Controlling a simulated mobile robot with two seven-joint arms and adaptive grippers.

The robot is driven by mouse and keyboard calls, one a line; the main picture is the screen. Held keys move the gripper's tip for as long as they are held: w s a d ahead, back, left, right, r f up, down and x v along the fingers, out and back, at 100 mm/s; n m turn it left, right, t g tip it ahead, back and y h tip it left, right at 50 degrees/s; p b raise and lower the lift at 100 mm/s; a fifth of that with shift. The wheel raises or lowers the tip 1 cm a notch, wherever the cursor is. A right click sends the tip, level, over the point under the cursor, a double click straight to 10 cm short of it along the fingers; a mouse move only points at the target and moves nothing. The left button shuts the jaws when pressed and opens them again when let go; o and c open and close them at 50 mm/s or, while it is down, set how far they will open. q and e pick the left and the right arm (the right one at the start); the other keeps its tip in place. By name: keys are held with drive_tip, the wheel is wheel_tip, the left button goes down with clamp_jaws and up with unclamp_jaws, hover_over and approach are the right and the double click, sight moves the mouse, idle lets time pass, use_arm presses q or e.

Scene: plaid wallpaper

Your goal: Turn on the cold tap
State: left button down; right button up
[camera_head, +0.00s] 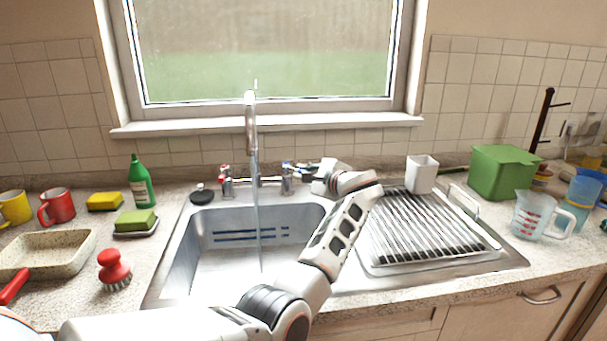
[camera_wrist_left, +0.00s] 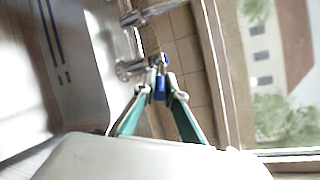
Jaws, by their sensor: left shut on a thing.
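The cold tap (camera_head: 287,168), with blue on its handle, stands at the right of the chrome mixer behind the sink. In the left wrist view the blue tap handle (camera_wrist_left: 160,86) sits between the fingertips of my left gripper (camera_wrist_left: 163,93), which is shut on it. In the head view my left gripper (camera_head: 306,170) reaches the cold tap from the right, and the wrist partly hides the contact. The hot tap (camera_head: 224,174), with red on it, is at the left. Water (camera_head: 257,205) runs from the tall spout (camera_head: 250,112) into the sink. My right gripper is not in view.
The sink basin (camera_head: 215,225) is empty apart from the water stream. A draining rack (camera_head: 430,235) with a white cup (camera_head: 422,174) is at the right. A green bottle (camera_head: 139,182), sponges and mugs stand at the left. The window sill (camera_head: 270,123) is behind.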

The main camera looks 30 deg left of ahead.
use_arm(q)
drive_tip(key=c, duration=2.1)
unclamp_jaws()
drive_tip(key=shift+r, duration=5)
